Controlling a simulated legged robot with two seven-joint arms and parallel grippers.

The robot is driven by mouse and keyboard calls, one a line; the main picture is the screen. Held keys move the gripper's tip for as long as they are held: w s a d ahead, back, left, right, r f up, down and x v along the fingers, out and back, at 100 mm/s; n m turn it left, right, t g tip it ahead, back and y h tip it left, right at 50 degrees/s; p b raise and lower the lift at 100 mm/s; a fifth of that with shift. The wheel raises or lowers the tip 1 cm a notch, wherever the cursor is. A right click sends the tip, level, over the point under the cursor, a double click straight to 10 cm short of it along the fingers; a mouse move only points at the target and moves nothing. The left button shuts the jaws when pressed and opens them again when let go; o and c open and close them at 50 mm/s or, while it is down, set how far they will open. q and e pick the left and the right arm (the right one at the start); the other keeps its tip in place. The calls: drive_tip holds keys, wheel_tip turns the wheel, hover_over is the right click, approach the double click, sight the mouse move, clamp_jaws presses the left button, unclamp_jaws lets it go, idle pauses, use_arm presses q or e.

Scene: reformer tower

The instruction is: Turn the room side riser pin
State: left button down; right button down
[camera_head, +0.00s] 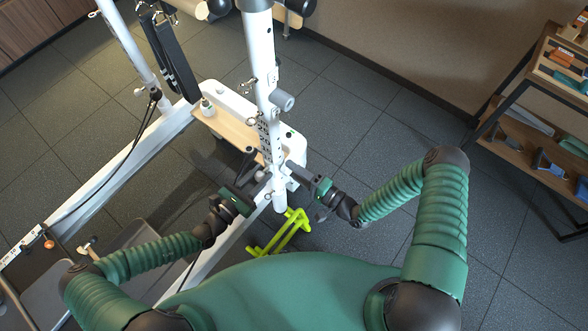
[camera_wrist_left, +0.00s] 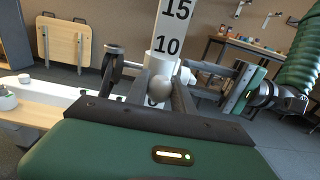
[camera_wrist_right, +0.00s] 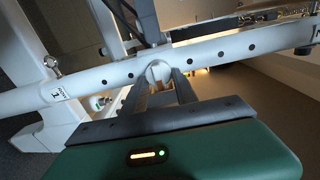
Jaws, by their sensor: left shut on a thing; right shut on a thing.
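The white riser post (camera_head: 268,100), with a row of dark holes, stands upright in the middle of the head view. In the left wrist view it carries the numbers 15 and 10 (camera_wrist_left: 172,30). My left gripper (camera_head: 260,178) is at the post's lower left, its fingers shut on a round grey pin knob (camera_wrist_left: 159,89). My right gripper (camera_head: 290,172) is on the opposite side, its fingers shut on a white rounded part (camera_wrist_right: 158,72) at the post. The pin's shaft is hidden, and I cannot tell how far it is turned.
A lime-green frame (camera_head: 280,236) stands at the post's foot. A wooden shelf (camera_head: 240,132) with a small bottle (camera_head: 206,106) is behind the post. Black straps (camera_head: 172,52) hang at upper left. A tool rack (camera_head: 525,140) is at right. The floor between is clear.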

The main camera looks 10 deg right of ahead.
drive_tip(key=shift+f, duration=0.15)
drive_tip(key=c, duration=1.3)
unclamp_jaws()
drive_tip(key=o, duration=0.3)
drive_tip(key=shift+s, duration=0.1)
drive_tip(key=v, duration=1.2)
